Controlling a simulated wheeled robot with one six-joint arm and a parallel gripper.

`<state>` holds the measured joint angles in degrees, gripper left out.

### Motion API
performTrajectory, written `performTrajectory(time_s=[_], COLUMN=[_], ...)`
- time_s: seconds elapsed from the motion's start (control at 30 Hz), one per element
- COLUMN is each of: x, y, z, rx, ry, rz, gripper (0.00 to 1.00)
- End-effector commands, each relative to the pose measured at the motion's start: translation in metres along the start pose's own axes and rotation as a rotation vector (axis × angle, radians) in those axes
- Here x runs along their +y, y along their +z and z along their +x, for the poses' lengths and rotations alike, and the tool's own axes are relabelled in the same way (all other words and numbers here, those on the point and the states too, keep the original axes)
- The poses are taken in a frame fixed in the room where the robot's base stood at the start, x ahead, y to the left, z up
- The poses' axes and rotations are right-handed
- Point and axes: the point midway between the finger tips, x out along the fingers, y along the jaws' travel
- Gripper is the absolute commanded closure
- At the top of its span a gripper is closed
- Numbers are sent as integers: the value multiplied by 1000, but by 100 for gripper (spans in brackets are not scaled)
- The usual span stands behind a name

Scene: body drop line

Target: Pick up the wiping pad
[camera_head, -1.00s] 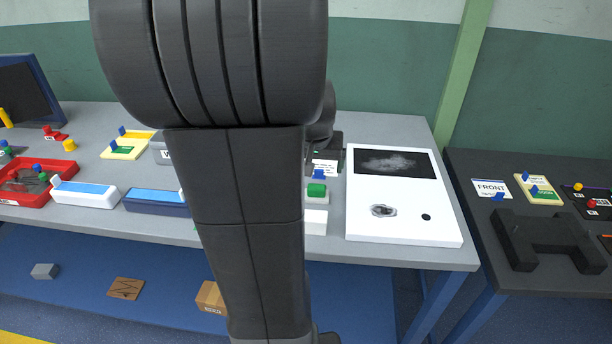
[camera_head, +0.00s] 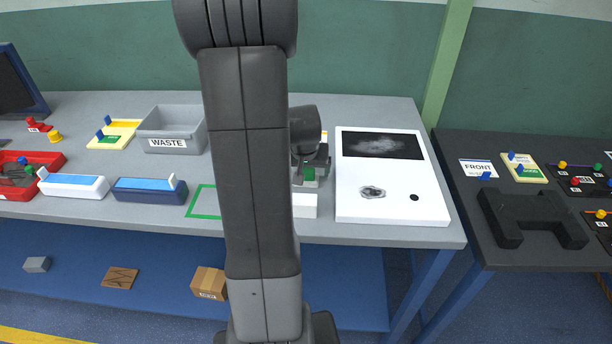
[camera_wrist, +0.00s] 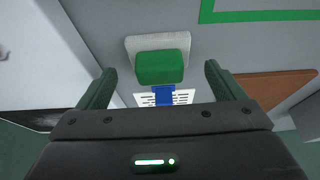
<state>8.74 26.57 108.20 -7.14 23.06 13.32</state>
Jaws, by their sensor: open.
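The wiping pad appears to be the green block (camera_wrist: 160,67) on a pale grey base (camera_wrist: 134,42) in the wrist view. A blue tab (camera_wrist: 164,95) stands beside it, over a white printed card (camera_wrist: 182,99). My gripper (camera_wrist: 160,70) is open, with one finger on each side of the green block and visible gaps to both. I cannot tell how high the fingertips are above it. In the head view my gripper (camera_head: 312,165) is over the table, and the green block (camera_head: 309,173) is partly hidden behind it.
A white panel (camera_head: 350,205) with a dark screen lies to the right, close to my gripper. A white box (camera_head: 305,206) is in front. A green outline (camera_head: 200,203), grey WASTE bin (camera_head: 194,122), navy tray (camera_head: 145,194) and white tray (camera_head: 72,190) are to the left.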

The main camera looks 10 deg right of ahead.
Motion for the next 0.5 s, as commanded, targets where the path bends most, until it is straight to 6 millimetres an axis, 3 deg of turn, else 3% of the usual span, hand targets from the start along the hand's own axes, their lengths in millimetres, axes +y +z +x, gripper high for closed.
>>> performTrajectory(time_s=[0.17, 0.43, 0.5], x=[0, 0, 0], y=[0, 0, 0], z=[14, 16, 16], rx=[-1, 0, 0], ry=[0, -1, -1], rz=[0, 0, 0], gripper=[11, 11, 21])
